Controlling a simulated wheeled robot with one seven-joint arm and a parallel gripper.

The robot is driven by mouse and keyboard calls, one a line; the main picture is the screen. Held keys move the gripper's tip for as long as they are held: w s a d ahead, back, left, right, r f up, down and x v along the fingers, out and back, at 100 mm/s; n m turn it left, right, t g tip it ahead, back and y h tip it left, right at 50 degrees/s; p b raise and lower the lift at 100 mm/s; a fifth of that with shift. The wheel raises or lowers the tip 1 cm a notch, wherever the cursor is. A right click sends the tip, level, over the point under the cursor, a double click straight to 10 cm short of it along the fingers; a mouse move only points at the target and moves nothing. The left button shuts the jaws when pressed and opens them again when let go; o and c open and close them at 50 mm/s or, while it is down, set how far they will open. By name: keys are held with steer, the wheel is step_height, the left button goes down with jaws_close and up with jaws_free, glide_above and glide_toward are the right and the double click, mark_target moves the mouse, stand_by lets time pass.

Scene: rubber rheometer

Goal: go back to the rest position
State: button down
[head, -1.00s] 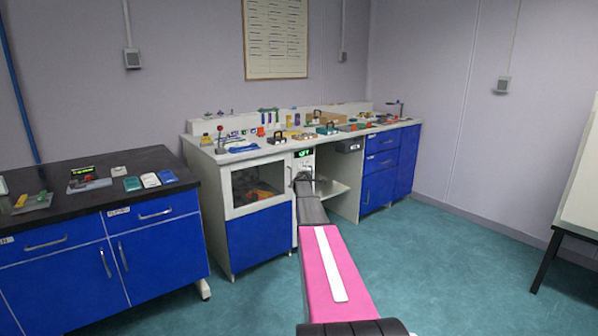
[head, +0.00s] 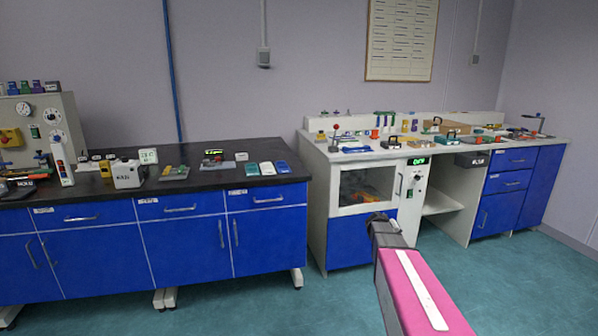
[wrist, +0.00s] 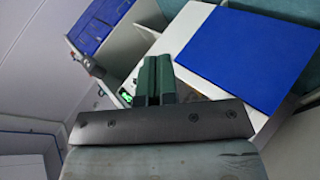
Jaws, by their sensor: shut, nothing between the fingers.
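My gripper shows in the wrist view as two dark green fingers (wrist: 155,80), closed together with nothing between them. In the head view my pink and grey arm reaches forward from the lower right. Its far end (head: 378,218) is in front of the white bench's glass-fronted cabinet (head: 366,188), seemingly apart from it. The fingers are too small to make out in the head view.
The white bench (head: 318,150) on the right carries many small tools. A black-topped bench (head: 225,180) with blue drawers holds devices on the left. An instrument panel (head: 60,115) stands at far left. The green floor (head: 230,305) in front is clear.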

steer(key=s+a+f+g+y, duration=0.1)
steer(key=s+a+y, duration=0.2)
steer(key=s+a, duration=0.4)
steer(key=s+a+f+g+y, duration=0.2)
steer(key=s+a, duration=0.6)
steer(key=s, duration=0.4)
steer(key=s+a+f+m+g+y, duration=0.1)
steer(key=s+a+g+y, duration=0.1)
steer(key=s+a, duration=0.6)
steer(key=shift+s+f+y, duration=0.2)
steer(key=shift+s+y, duration=0.45)
steer(key=shift+y, duration=0.15)
steer(key=shift+d, duration=0.1)
